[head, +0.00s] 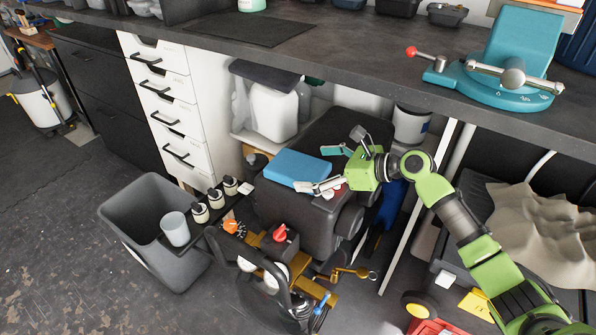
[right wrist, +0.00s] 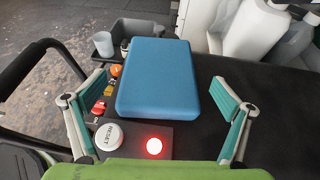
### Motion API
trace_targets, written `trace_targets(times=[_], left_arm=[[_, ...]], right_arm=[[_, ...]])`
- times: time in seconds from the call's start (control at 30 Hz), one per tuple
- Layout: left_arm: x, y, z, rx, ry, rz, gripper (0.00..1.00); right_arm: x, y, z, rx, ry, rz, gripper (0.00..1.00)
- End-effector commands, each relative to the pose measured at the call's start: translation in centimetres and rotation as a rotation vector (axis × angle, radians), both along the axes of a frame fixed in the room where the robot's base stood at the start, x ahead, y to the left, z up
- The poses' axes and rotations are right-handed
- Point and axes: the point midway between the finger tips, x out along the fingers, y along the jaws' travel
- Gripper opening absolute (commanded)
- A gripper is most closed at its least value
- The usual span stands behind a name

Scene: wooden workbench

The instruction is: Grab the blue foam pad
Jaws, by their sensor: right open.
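The blue foam pad (head: 297,168) lies flat on the dark top of a machine under the bench. In the right wrist view the pad (right wrist: 160,78) sits ahead of my right gripper, between the lines of its two fingers. My right gripper (head: 328,167) is open and empty beside the pad's right end in the head view. In the right wrist view its teal-lined fingers (right wrist: 163,108) are spread wide, with gaps to the pad on both sides. My left gripper is not in view.
A white reset button (right wrist: 109,136) and a lit red button (right wrist: 154,146) sit close to the gripper. A grey bin (head: 125,215) stands at left. The workbench (head: 330,50) overhangs behind, with a teal vise (head: 510,75) at right. White containers (right wrist: 255,30) stand near the pad.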

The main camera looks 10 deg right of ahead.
Motion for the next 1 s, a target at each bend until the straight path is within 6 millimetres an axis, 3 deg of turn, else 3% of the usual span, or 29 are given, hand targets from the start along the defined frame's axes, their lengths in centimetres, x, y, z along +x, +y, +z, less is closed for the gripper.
trace_targets(times=[0.23, 0.4, 0.67, 0.8, 0.83, 1.0], left_arm=[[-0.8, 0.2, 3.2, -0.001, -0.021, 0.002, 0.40], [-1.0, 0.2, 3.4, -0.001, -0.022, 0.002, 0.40], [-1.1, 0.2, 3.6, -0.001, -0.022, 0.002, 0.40], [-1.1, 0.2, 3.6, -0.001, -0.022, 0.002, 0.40], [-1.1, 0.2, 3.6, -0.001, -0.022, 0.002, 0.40], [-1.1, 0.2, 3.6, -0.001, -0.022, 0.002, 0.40]], right_arm=[[1.7, 2.0, -0.8, 0.000, -0.003, 0.001, 0.96], [2.7, 3.3, -1.5, 0.000, -0.001, 0.000, 0.96], [2.8, 3.4, -1.5, 0.000, 0.000, 0.000, 0.96], [2.8, 3.4, -1.5, -0.001, -0.001, 0.000, 0.59], [2.8, 3.4, -1.5, -0.001, -0.001, 0.000, 0.54], [2.8, 3.4, -1.5, -0.001, -0.001, -0.001, 0.54]])
